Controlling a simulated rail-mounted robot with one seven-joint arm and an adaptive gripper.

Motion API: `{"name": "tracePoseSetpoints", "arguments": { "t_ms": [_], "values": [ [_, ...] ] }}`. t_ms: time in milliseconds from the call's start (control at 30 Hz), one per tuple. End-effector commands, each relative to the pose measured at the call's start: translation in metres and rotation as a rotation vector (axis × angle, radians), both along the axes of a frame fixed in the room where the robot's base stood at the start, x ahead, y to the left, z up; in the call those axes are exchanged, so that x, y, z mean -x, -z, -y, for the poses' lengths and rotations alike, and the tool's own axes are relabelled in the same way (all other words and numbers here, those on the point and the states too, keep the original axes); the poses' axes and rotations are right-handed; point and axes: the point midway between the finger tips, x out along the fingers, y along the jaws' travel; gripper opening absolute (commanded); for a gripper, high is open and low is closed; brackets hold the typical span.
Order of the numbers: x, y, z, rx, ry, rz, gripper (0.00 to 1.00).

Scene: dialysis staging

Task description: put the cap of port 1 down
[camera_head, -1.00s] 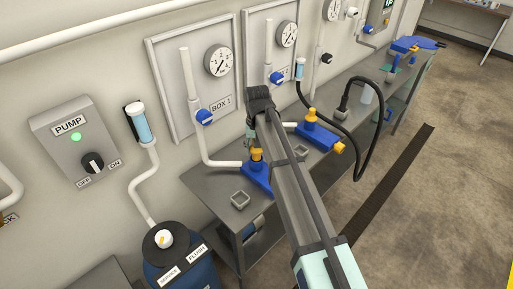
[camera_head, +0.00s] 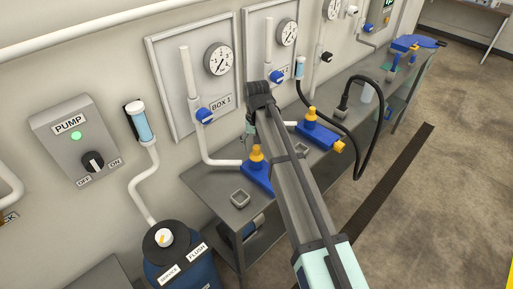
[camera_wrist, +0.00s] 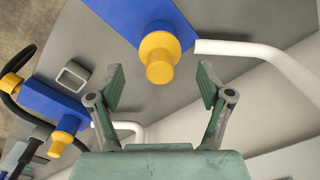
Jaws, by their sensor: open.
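The blue block of port 1 (camera_head: 256,174) stands on the grey bench below the BOX 1 panel. A yellow stepped fitting, which looks like the cap (camera_head: 256,154), is upright on it. In the wrist view the yellow cap (camera_wrist: 159,58) is on the blue block (camera_wrist: 130,14), centred beyond the fingertips. My gripper (camera_wrist: 160,80) is open and empty, with one finger on each side of the line to the cap and apart from it.
A small square grey tray (camera_head: 240,198) is on the bench (camera_head: 212,185) in front of port 1. Another grey tray (camera_wrist: 73,76) lies between port 1 and a second blue block (camera_head: 318,134) with yellow fittings. White pipes and a black hose (camera_head: 365,160) run nearby.

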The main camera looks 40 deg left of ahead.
Motion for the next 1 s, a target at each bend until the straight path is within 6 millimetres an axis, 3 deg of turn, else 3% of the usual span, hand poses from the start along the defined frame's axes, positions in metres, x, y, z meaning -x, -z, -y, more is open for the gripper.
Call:
{"name": "tracePoseSetpoints", "arguments": {
  "t_ms": [500, 700, 1000],
  "values": [
    [-0.001, -0.090, -0.001, -0.001, 0.000, 0.002, 0.79],
    [-0.001, -0.109, -0.001, -0.001, 0.000, 0.001, 0.79],
    [0.000, -0.113, 0.000, 0.000, 0.000, 0.000, 0.79]
  ]
}}
